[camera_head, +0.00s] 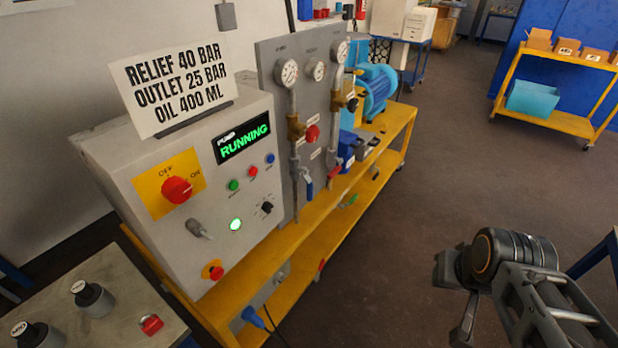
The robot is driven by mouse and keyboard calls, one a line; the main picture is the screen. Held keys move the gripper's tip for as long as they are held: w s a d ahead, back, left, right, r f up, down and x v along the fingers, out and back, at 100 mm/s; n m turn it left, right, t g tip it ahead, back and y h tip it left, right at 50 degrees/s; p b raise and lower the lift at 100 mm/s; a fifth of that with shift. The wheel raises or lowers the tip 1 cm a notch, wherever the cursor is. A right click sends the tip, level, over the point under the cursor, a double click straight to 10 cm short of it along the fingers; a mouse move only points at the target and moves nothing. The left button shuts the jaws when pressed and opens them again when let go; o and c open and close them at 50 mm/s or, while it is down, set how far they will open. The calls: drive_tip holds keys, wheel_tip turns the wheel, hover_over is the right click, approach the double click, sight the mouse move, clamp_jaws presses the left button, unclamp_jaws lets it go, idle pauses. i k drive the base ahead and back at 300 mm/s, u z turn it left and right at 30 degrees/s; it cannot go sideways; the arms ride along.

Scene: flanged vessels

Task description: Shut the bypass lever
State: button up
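The panel with gauges and pipes (268,62) stands upright on the yellow bench, behind the grey control box. Two small levers hang low on its pipes: a blue-handled lever (309,187) on the left pipe, pointing down, and a red-handled lever (334,174) on the right pipe, slanting. The labels are too small to read, so I cannot tell which is the bypass lever. My gripper (455,300) is at the lower right, over the floor, well apart from the bench and both levers.
The control box (150,130) has a red knob, buttons, a display reading RUNNING and a sign. A blue motor (376,90) sits farther along the yellow bench (290,240). A side table (110,290) holds weights at the lower left. The floor right of the bench is clear.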

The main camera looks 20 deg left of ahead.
sight(310, 187)
drive_tip(key=u, duration=0.65)
drive_tip(key=i, duration=0.85)
drive_tip(key=u, duration=0.85)
